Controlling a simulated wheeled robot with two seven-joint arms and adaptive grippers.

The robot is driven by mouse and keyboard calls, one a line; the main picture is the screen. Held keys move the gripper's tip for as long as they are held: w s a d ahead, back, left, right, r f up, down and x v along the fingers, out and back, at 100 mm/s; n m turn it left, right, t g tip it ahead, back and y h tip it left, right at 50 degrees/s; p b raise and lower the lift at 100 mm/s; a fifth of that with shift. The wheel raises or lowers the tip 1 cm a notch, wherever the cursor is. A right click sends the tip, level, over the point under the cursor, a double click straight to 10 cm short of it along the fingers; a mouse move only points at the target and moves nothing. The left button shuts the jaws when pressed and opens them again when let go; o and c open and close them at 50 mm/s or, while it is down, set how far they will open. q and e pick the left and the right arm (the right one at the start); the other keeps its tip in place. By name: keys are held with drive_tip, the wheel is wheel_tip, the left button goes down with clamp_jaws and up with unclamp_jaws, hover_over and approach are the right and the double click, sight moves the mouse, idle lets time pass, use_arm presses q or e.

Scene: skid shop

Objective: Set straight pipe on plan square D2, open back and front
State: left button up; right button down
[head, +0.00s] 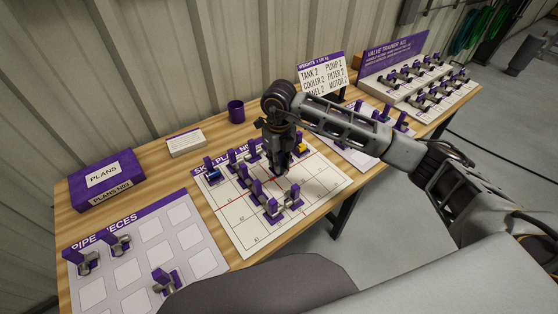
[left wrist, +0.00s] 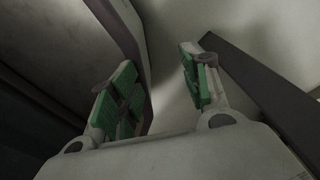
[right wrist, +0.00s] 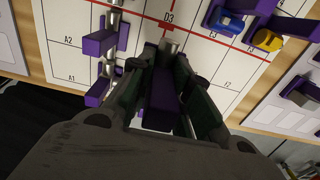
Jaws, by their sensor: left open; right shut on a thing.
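My right gripper (head: 277,172) is over the plan sheet (head: 317,188), pointing down. In the right wrist view its green-padded fingers (right wrist: 170,88) are shut on a purple-handled piece with a metal pipe end (right wrist: 166,96), the straight pipe. The piece is in the D column, in front of the printed D3 label; the fingers hide square D2, and I cannot tell whether the piece touches the sheet. The arm hides it in the head view. My left gripper (left wrist: 155,92) is open and empty in the left wrist view, away from the sheet.
Several purple pipe pieces (head: 270,208) stand on the plan's left part, beside the held piece. Blue (right wrist: 229,22) and yellow (right wrist: 267,40) parts sit to its right. The pipe pieces board (head: 205,262), purple plans box (head: 107,180) and purple cup (head: 236,111) are farther left.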

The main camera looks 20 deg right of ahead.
drive_tip(key=shift+f+b, duration=0.75)
drive_tip(key=shift+f, duration=0.35)
use_arm(q)
drive_tip(key=shift+a+f, duration=0.25)
drive_tip(key=shift+f, duration=0.9)
use_arm(e)
drive_tip(key=shift+f, duration=0.4)
use_arm(q)
drive_tip(key=shift+d+f+b, duration=0.2)
drive_tip(key=shift+f+b, duration=0.05)
drive_tip(key=shift+b, duration=0.3)
use_arm(e)
drive_tip(key=shift+f, duration=0.35)
use_arm(q)
drive_tip(key=shift+d+f, duration=0.1)
drive_tip(key=shift+d, duration=0.05)
use_arm(e)
drive_tip(key=shift+f, duration=0.15)
drive_tip(key=shift+f, duration=0.1)
use_arm(q)
drive_tip(key=shift+s+f+b, duration=0.1)
drive_tip(key=shift+f+b, duration=0.95)
drive_tip(key=shift+b, duration=0.1)
use_arm(e)
drive_tip(key=shift+f, duration=1.25)
